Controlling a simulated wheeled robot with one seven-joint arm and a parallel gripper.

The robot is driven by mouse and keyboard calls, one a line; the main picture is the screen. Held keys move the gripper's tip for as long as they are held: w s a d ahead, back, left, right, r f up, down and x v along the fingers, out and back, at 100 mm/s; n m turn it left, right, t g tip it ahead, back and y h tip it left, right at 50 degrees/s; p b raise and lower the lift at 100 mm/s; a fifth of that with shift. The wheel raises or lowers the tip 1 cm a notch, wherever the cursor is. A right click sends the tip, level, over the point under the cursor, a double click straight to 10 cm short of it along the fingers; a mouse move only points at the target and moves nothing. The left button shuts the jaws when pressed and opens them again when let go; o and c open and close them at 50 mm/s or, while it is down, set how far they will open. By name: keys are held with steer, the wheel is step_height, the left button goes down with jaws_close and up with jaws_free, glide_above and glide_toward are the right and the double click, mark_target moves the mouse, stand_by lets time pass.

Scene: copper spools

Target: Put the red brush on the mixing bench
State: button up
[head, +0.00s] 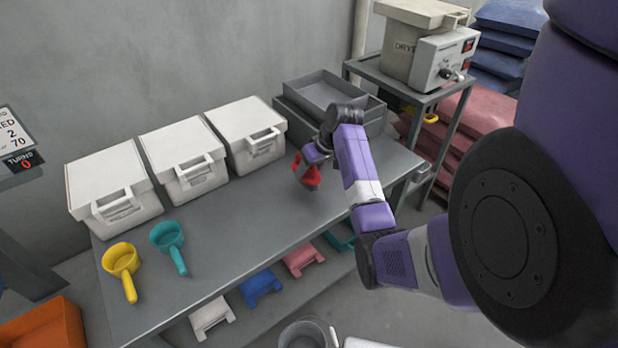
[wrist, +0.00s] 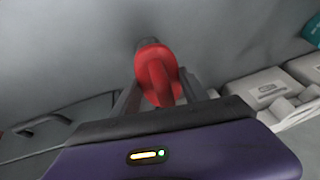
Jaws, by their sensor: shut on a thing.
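The red brush (head: 308,177) is in my gripper (head: 304,163), over the right part of the grey bench (head: 245,215) in the head view. In the wrist view the red brush (wrist: 158,75) sits between the two dark fingers of my gripper (wrist: 160,92), which are shut on it. Its lower end is near the bench top; I cannot tell whether it touches. My arm hides part of the bench's right end.
White lidded bins (head: 190,165) line the back of the bench, with grey trays (head: 325,93) at back right. A yellow scoop (head: 121,262) and a teal scoop (head: 168,238) lie at left. The bench's middle is clear. A dryer (head: 420,50) stands beyond.

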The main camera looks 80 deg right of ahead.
mark_target(309, 178)
steer(key=shift+f, duration=1.75)
steer(key=o, duration=1.5)
steer(key=shift+f, duration=0.15)
steer(key=v, duration=1.2)
